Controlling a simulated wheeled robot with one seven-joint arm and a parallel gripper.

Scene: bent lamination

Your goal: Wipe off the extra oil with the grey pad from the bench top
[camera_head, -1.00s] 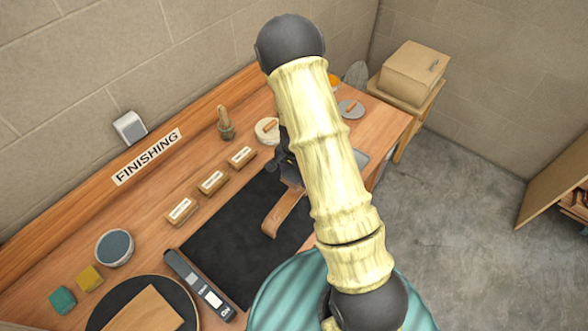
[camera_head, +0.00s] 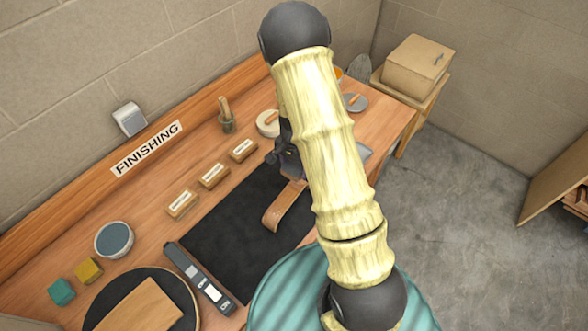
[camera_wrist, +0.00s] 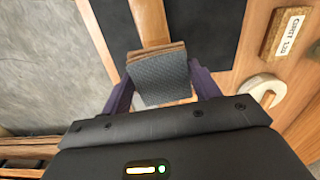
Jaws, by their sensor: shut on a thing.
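The grey pad (camera_wrist: 160,78) is between the two purple fingers of my gripper (camera_wrist: 162,88) in the wrist view, its textured grey face towards the camera and a brown layer at its edge. A bent wooden strip (camera_head: 287,206) lies on the black mat in the head view. It also shows beyond the pad in the wrist view (camera_wrist: 150,20). The pad covers part of the strip there; I cannot tell whether they touch. In the head view my arm hides most of my gripper and the pad. No oil is distinguishable on the bench top (camera_head: 372,120).
The black mat (camera_head: 235,240) has labelled wooden blocks (camera_head: 212,175) behind it and a digital gauge (camera_head: 200,280) at its left. A round tin (camera_head: 268,123), a bowl (camera_head: 114,239) and a dark round plate (camera_head: 100,300) with a board stand on the bench.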

